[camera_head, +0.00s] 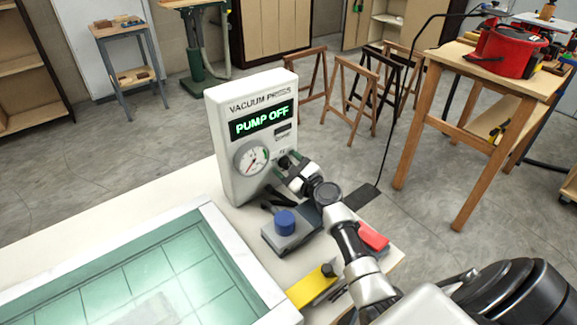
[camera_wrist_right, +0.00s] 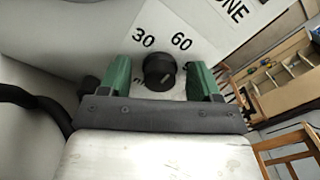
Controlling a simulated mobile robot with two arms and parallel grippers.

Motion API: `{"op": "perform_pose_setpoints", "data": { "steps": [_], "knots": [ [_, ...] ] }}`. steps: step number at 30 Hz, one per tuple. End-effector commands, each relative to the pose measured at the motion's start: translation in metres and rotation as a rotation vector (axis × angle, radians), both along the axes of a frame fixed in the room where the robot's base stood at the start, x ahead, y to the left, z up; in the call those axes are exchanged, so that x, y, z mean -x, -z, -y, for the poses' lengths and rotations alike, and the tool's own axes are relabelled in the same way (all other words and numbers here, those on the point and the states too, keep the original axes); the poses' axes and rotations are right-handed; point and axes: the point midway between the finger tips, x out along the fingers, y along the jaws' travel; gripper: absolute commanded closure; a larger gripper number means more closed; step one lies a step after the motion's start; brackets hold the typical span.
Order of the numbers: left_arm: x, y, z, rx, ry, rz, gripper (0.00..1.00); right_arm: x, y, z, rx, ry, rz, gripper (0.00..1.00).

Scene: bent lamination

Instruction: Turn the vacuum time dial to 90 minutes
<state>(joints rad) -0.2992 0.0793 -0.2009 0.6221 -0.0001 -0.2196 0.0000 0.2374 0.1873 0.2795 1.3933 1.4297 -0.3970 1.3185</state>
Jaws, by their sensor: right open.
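The vacuum press control box (camera_head: 222,128) stands upright on the bench, and its display (camera_head: 262,120) reads "PUMP OFF". In the right wrist view the black time dial (camera_wrist_right: 159,70) sits on the white face, with "30" and "60" printed beside it. Other markings near it are partly hidden. A small light mark shows on the dial, but I cannot tell its exact setting. My right gripper (camera_head: 290,171) is open at the box's lower right. Its two green fingers stand on either side of the dial, with visible gaps. My left gripper is not in view.
A round gauge (camera_head: 251,158) is left of the dial. Below are a grey block with a blue knob (camera_head: 285,222), a yellow object (camera_head: 312,287) and a red object (camera_head: 373,237). A framed green press bed (camera_head: 130,275) fills the bench's left.

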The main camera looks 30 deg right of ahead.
Motion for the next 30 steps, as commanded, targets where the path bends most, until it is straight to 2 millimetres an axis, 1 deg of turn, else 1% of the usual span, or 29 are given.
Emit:
{"op": "perform_pose_setpoints", "data": {
  "steps": [4,5,6,14,23,30],
  "knots": [
    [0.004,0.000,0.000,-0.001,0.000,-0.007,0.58,0.000,0.000,0.000,0.000,0.000,0.000,0.37],
    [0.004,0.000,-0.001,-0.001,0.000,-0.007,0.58,0.000,0.000,0.000,0.001,0.000,0.000,0.38],
    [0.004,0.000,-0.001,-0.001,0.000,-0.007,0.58,0.000,0.000,0.000,0.001,0.000,0.000,0.44],
    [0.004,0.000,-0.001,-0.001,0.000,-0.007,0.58,0.000,0.000,0.000,0.001,0.000,0.001,0.84],
    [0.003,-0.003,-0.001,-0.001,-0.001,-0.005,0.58,0.000,-0.001,0.000,-0.036,-0.001,-0.003,0.85],
    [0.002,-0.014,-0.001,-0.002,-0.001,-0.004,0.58,0.000,-0.003,0.000,-0.170,-0.001,-0.014,0.85]
  ]
}}
